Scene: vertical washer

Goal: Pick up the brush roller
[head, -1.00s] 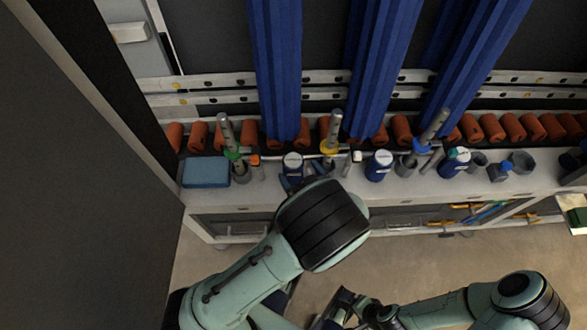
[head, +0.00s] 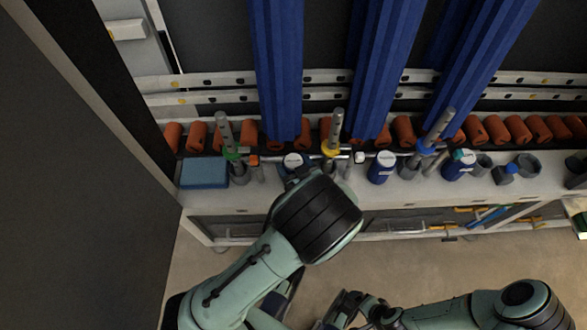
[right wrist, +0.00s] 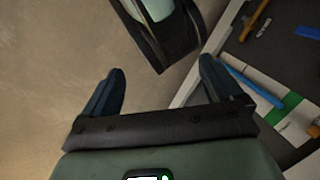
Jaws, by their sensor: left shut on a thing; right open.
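Tall blue ribbed columns, which look like the brush rollers, stand upright along the washer; the leftmost one (head: 277,70) is nearest my left gripper. A blue can-like unit with a white top (head: 293,161) sits just below it, partly covered by my gripper. My left gripper (head: 297,176) is at the bench's back edge, mostly hidden behind my own wrist. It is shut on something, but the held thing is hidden. My right gripper (head: 345,303) is low in front of the washer; in the right wrist view (right wrist: 162,85) its fingers are apart with nothing between them.
Orange rollers (head: 495,129) line the back of the bench. Posts with green, yellow and blue collars stand close to my left gripper, with a yellow-collared post (head: 331,150) beside it. A blue box (head: 204,172) lies left. A dark panel (head: 70,190) fills the left side. The floor (head: 420,262) in front is clear.

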